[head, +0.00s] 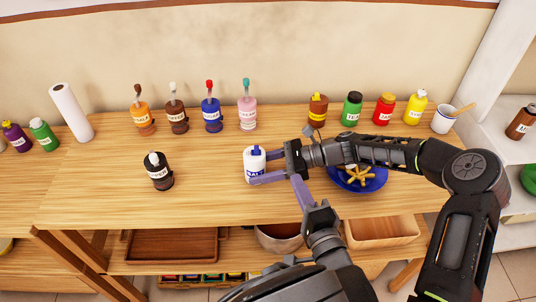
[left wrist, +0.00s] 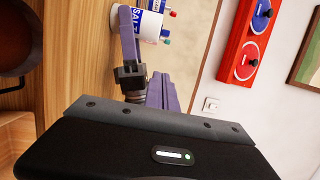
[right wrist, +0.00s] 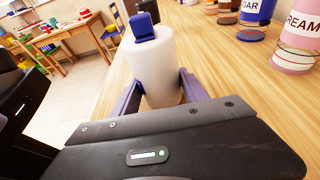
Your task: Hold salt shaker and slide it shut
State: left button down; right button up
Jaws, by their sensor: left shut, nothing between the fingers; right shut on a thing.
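The salt shaker (head: 253,164) is white with a blue SALT label and a blue top, upright at the front middle of the table. My right gripper (head: 259,168) is shut around its body. In the right wrist view the shaker (right wrist: 163,66) stands between the fingers, its blue cap (right wrist: 143,27) having a raised piece. Whether the cap is slid open is unclear. My left gripper (head: 297,182) is shut and empty, right of the shaker and apart from it. In the left wrist view its closed fingers (left wrist: 160,92) are below the shaker (left wrist: 149,24).
A dark bottle (head: 158,173) stands left of the shaker. Several labelled bottles line the back. A blue plate of fries (head: 360,186) is right, under my right arm. The table between dark bottle and shaker is clear.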

aim_at(258, 152)
pick_arm(q)
jog(key=w+a, duration=0.6)
jog(key=w, duration=0.3)
jog(key=shift+w+a, duration=0.2)
jog(key=shift+w, duration=0.2)
jog(key=shift+a, duration=1.2)
jog(key=shift+d, duration=0.15)
